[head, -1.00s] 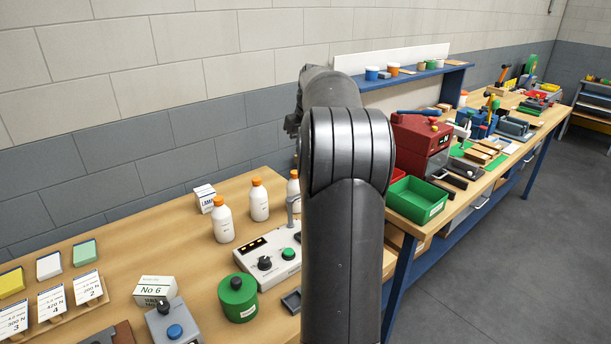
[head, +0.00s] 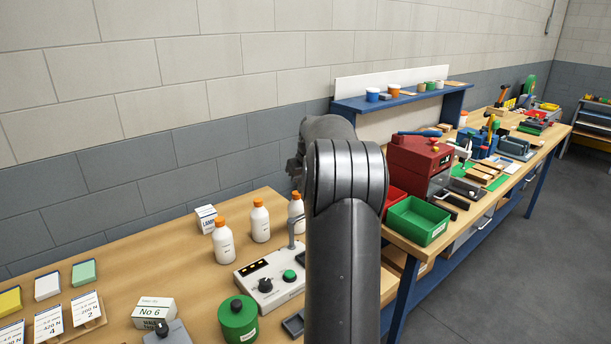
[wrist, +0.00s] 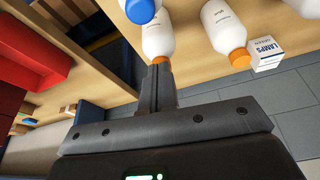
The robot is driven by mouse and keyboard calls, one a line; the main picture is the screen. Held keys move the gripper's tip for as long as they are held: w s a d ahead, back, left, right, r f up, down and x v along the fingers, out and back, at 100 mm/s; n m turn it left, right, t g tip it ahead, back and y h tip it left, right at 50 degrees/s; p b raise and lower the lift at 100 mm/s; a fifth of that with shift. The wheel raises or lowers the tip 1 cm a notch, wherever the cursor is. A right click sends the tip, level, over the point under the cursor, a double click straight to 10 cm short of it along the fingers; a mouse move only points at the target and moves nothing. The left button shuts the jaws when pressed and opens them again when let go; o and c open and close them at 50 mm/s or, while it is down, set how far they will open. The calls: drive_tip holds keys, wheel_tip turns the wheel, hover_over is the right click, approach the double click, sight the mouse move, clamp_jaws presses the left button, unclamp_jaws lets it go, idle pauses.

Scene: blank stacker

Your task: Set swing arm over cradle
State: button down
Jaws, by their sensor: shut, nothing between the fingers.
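A white control box (head: 268,284) with a black knob and a green button stands on the near bench. A grey upright post with a bent top (head: 291,232) rises at its back, partly beside my arm; I cannot tell whether this is the swing arm. No cradle can be clearly identified; a small dark grey tray (head: 292,324) lies in front of the box, partly hidden by my arm. My gripper (wrist: 158,72) shows in the wrist view, its fingers shut and empty, in front of a white bottle with an orange cap (wrist: 157,35). In the head view my arm hides the fingers.
White bottles (head: 222,243), a Lamps box (head: 206,218), a green round canister (head: 238,318) and a No 6 box (head: 154,312) stand on the near bench. A green bin (head: 418,222) and a red machine (head: 418,158) are on the far bench. Bare wood lies left of the bottles.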

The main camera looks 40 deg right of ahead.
drive_tip(key=shift+s+a+f, duration=0.15)
drive_tip(key=shift+s+f, duration=0.4)
drive_tip(key=shift+s, duration=0.25)
drive_tip(key=shift+s+a+f, duration=0.1)
drive_tip(key=shift+s+f, duration=0.4)
drive_tip(key=shift+s, duration=0.3)
drive_tip(key=shift+s+m, duration=0.4)
drive_tip(key=shift+m, duration=0.1)
drive_tip(key=s+m+h, duration=0.1)
drive_tip(key=s+m, duration=0.1)
drive_tip(key=m, duration=0.1)
drive_tip(key=shift+g, duration=0.3)
drive_tip(key=s+a+m+g+h, duration=0.2)
drive_tip(key=s+a+m, duration=0.4)
drive_tip(key=m, duration=0.7)
drive_tip(key=shift+s+g, duration=0.55)
drive_tip(key=shift+g, duration=0.15)
drive_tip(key=shift+a, duration=0.15)
